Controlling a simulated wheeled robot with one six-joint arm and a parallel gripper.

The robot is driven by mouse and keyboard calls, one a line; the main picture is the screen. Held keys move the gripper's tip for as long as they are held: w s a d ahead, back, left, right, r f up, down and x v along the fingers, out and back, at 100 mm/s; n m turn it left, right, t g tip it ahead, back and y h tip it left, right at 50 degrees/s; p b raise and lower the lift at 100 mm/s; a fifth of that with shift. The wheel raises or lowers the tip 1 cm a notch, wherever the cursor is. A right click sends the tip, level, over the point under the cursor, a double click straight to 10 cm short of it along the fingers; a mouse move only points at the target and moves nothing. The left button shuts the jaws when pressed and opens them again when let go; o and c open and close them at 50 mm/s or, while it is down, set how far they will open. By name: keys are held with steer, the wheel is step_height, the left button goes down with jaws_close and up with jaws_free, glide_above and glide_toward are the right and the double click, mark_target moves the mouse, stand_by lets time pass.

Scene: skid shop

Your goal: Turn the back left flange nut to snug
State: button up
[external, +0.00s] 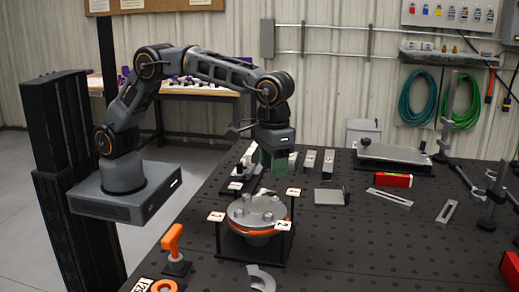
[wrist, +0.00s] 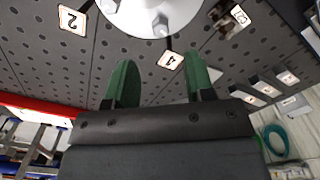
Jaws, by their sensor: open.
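The grey round flange (external: 240,218) with an orange ring sits on a black stand, with several nuts on its top face. The nut at its back left (external: 246,200) shows there, though its seating cannot be told. My gripper (external: 273,165) points down above and behind the flange, its green jaws apart and empty. In the wrist view the flange (wrist: 150,8) shows only in part at the top edge, with a nut (wrist: 160,28) near its rim. My open jaws (wrist: 159,72) are short of that nut and touch nothing.
Numbered tags (wrist: 72,19) (wrist: 170,60) stand around the flange. An orange-handled tool (external: 173,242) stands at the front left, and a grey curved piece (external: 261,278) lies in front. Small blocks (external: 310,160) lie behind the gripper.

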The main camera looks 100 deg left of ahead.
step_height(320, 180, up, 5)
glide_above(274, 198)
steer(key=shift+s+r, duration=0.1)
steer(key=shift+r, duration=0.05)
stand_by(0.4)
steer(key=b, duration=0.2)
steer(key=shift+w+f+b, duration=0.2)
steer(key=shift+f+b, duration=0.05)
steer(key=shift+b, duration=0.1)
steer(key=shift+a+f, duration=0.1)
step_height(274, 198, down, 13)
steer(key=shift+f, duration=0.1)
steer(key=shift+c, duration=0.5)
